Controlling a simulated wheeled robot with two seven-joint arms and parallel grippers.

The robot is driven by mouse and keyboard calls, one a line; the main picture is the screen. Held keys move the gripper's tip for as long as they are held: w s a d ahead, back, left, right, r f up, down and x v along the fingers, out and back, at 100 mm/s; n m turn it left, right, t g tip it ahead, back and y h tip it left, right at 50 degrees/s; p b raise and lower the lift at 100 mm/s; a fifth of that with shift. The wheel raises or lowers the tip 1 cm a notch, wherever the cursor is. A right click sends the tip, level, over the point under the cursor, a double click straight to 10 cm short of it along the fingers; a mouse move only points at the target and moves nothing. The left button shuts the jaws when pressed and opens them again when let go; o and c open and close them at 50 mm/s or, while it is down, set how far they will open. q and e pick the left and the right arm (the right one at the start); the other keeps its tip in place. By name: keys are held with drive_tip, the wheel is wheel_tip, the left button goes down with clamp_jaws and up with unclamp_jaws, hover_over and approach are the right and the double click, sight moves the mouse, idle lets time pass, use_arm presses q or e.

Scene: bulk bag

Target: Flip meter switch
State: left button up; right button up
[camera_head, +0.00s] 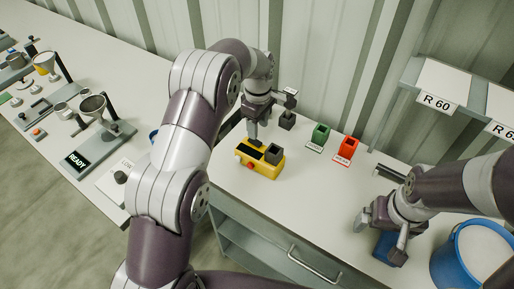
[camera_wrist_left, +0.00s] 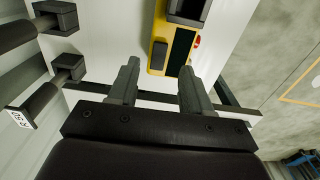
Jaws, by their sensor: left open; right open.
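The yellow meter (camera_head: 265,169) sits on the table, with a dark display, a red button (camera_head: 250,166) and a black square socket (camera_head: 273,153) on it. In the left wrist view the meter (camera_wrist_left: 156,62) shows a small dark rectangular part (camera_wrist_left: 158,55), possibly the switch. My left gripper (camera_head: 268,118) is open just above and behind the meter.
A dark block (camera_head: 287,120), a green block (camera_head: 321,133) and a red block (camera_head: 345,149) stand behind the meter. A blue bucket (camera_head: 452,258) is at the right. Shelf labels R 60 (camera_head: 438,102) hang at the back. A READY scale (camera_head: 92,150) stands on the left bench.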

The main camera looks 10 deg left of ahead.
sight(257, 143)
use_arm(q)
wheel_tip(257, 143, down, 2)
drive_tip(key=shift+p, duration=0.8)
wheel_tip(257, 143, down, 3)
drive_tip(key=shift+r+p, duration=0.1)
drive_tip(key=shift+p, duration=0.25)
drive_tip(key=shift+f, duration=0.5)
clamp_jaws()
drive_tip(key=shift+a+r+h, duration=0.1)
drive_tip(key=shift+a+h, duration=0.1)
drive_tip(key=shift+h, duration=0.1)
drive_tip(key=h+p, duration=0.1)
drive_tip(key=p, duration=0.1)
drive_tip(key=r+g+h+p, duration=0.1)
drive_tip(key=p, duration=0.2)
drive_tip(key=shift+w+a+r, duration=0.1)
drive_tip(key=shift+a+r, duration=0.1)
drive_tip(key=shift+r, duration=0.1)
drive_tip(key=p, duration=0.2)
drive_tip(key=f+h+p, duration=0.1)
drive_tip(key=p, duration=0.1)
drive_tip(key=shift+w+a+p, duration=0.15)
drive_tip(key=shift+a+p, duration=0.1)
drive_tip(key=shift+p, duration=0.05)
drive_tip(key=shift+f, duration=0.15)
drive_tip(key=shift+d+f, duration=0.1)
drive_tip(key=shift+f, duration=0.05)
use_arm(e)
wheel_tip(257, 143, up, 10)
